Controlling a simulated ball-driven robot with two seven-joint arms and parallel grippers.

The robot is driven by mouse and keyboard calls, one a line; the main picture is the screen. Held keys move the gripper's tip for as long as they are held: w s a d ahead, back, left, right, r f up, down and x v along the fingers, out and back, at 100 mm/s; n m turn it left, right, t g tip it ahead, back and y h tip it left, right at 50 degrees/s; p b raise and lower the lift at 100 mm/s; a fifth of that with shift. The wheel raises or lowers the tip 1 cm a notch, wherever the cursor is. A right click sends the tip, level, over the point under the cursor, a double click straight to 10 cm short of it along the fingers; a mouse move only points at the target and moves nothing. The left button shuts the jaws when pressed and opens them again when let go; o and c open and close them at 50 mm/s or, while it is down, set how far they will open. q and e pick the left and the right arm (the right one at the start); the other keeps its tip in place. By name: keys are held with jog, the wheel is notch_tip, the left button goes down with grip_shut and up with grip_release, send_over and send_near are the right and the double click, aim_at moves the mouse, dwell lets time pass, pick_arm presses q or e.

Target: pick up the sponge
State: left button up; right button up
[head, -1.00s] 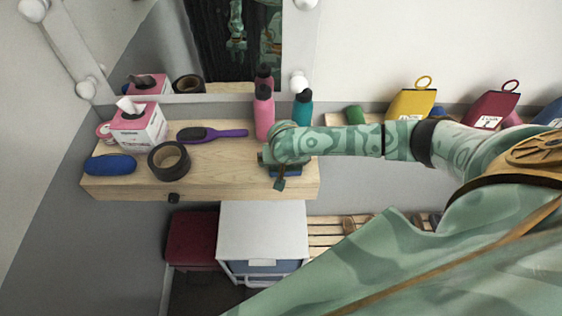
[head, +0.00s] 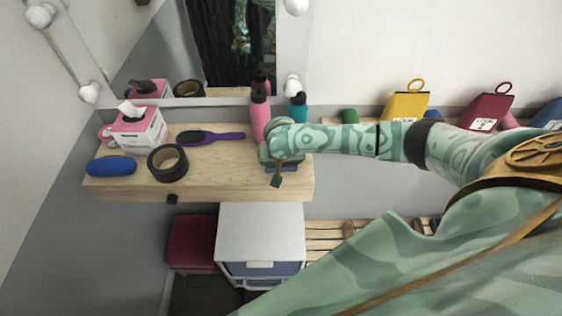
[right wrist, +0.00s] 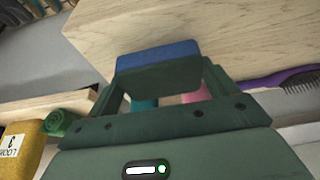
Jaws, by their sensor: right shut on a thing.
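The sponge (right wrist: 158,54) is a flat blue block with a darker side, held between the two green fingers of my right gripper (right wrist: 160,72) in the right wrist view. In the head view my right gripper (head: 282,162) is at the right end of the wooden shelf, in front of the bottles. Only a thin blue strip of the sponge shows under it there. I cannot tell whether the sponge touches the shelf. My left gripper is not in view.
The wooden shelf (head: 230,177) also holds a pink bottle (head: 260,120), teal bottle (head: 298,108), purple brush (head: 212,137), black tape roll (head: 168,163), tissue box (head: 140,128) and blue oval case (head: 111,166). A white drawer unit (head: 260,232) stands below.

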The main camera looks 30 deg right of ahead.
jog(key=s+a+r+p, duration=0.3)
jog(key=s+r+p, duration=0.2)
jog(key=s+r, duration=0.6)
jog(key=s, duration=0.2)
jog(key=shift+s+a+r+p, duration=0.15)
jog(key=shift+s+a+p, duration=0.15)
jog(key=shift+s, duration=0.05)
jog(key=shift+o, duration=0.4)
